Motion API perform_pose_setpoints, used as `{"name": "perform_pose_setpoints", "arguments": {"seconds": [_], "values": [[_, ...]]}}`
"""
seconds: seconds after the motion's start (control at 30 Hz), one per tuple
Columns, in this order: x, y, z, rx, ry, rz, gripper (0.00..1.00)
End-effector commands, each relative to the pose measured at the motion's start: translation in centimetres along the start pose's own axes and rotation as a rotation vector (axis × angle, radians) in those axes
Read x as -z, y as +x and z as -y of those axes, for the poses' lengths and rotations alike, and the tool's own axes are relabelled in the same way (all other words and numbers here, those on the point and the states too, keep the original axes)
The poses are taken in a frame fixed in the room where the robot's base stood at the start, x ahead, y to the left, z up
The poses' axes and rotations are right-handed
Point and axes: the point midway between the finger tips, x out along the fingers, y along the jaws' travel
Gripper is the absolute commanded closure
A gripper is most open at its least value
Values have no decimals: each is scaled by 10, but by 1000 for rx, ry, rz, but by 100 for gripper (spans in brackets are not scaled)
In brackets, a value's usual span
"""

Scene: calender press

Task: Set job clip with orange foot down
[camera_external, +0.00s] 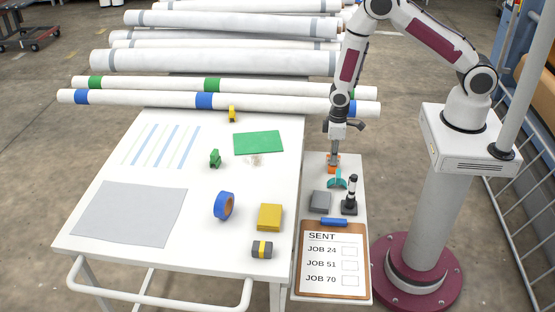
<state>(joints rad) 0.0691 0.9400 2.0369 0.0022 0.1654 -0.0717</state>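The orange job clip (333,168) is small and shows at the back end of the narrow side table, directly below my gripper (335,154). My gripper points straight down, and its fingertips are at the top of the orange piece. At this size I cannot tell whether the fingers are closed on it, or whether it touches the table. The fingers hide its upper part.
A teal piece (337,181), a grey block (320,202) and a black stamp-like tool (350,196) stand close in front. A clipboard (334,262) lies nearer. The white table (170,190) at left holds a green clip (215,158), blue tape (224,205) and a yellow block (270,217).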

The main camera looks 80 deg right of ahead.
Motion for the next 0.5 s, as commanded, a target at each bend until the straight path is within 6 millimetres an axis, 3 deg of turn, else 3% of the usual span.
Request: {"name": "perform_pose_setpoints", "arguments": {"seconds": [0.07, 0.5], "values": [[0, 0, 0, 0, 0, 0, 71], [0, -2, 0, 0, 0, -1, 71]]}}
